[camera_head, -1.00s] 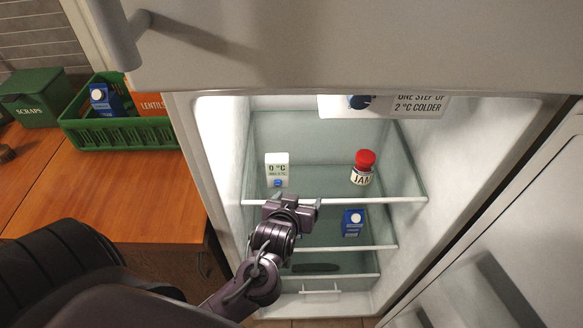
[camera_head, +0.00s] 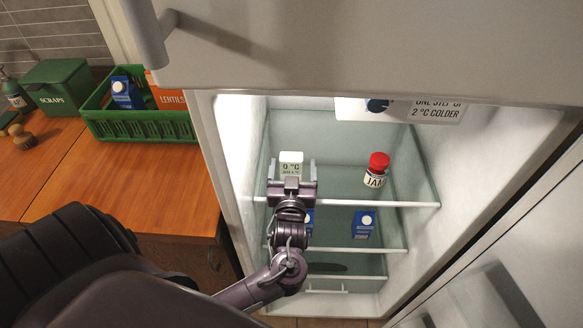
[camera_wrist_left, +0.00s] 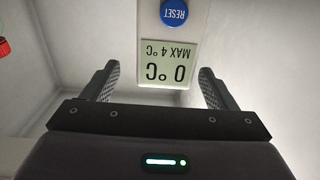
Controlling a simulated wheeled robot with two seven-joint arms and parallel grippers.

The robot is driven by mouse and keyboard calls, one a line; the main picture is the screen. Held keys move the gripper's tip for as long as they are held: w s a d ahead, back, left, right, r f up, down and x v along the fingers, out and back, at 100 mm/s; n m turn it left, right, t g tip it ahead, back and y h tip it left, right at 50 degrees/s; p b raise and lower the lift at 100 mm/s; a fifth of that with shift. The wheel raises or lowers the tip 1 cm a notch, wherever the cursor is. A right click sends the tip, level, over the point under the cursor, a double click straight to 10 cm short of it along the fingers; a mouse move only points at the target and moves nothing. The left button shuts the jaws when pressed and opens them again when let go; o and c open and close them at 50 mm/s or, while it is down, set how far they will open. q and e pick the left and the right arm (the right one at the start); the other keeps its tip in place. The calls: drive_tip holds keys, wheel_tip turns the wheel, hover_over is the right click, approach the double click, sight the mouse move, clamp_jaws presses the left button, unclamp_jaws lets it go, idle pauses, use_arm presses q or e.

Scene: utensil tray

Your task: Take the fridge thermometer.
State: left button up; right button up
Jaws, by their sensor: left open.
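The fridge thermometer (camera_head: 291,160) is a small white block standing on the upper fridge shelf at the left, its display reading 0 °C. The thermometer's lower part is hidden behind the gripper in the head view. My right gripper is not in view.
A red-lidded jam jar (camera_head: 376,170) stands to the right on the same shelf (camera_head: 400,204). A blue carton (camera_head: 363,225) stands on the shelf below, and another shows partly behind my gripper. A dial panel (camera_head: 430,109) hangs above. A green crate (camera_head: 140,125) sits on the counter outside.

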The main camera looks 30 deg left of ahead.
sight(292, 154)
use_arm(q)
drive_tip(key=x, duration=0.1)
drive_tip(key=p+x, duration=0.1)
drive_tip(key=x, duration=0.2)
drive_tip(key=shift+s+a+r, duration=0.15)
drive_tip(key=shift+a+r, duration=0.05)
drive_tip(key=shift+r, duration=0.05)
drive_tip(key=shift+w+a+f, duration=0.2)
drive_tip(key=shift+w+a, duration=0.05)
drive_tip(key=shift+w, duration=0.2)
drive_tip(key=c, duration=1.1)
drive_tip(key=shift+r, duration=0.1)
